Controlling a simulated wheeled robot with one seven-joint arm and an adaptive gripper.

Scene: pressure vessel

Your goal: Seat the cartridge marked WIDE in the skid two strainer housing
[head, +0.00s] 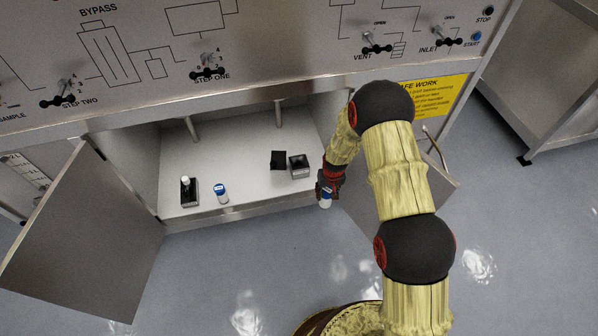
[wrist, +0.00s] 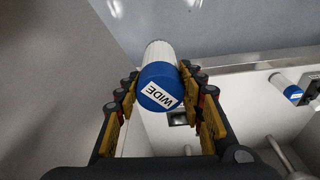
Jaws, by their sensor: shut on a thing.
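My gripper (head: 328,183) is shut on the WIDE cartridge (wrist: 159,87), a pale cylinder with a blue cap and a white label reading WIDE. The cartridge also shows in the head view (head: 326,200), below the gripper, in front of the right end of the cabinet opening. In the head view, a dark square holder (head: 299,166) with an opening in its top stands at the right of the cabinet floor. A second dark holder (head: 189,192) with a white-topped piece in it stands at the left. Which holder is the skid two strainer housing, I cannot tell.
Another blue-capped cartridge (head: 221,193) is on the cabinet floor (head: 240,150) beside the left holder. A flat black square (head: 278,160) lies by the right holder. Open cabinet doors flank the opening, the left door (head: 85,235) swung wide. Two posts (head: 279,113) stand at the back.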

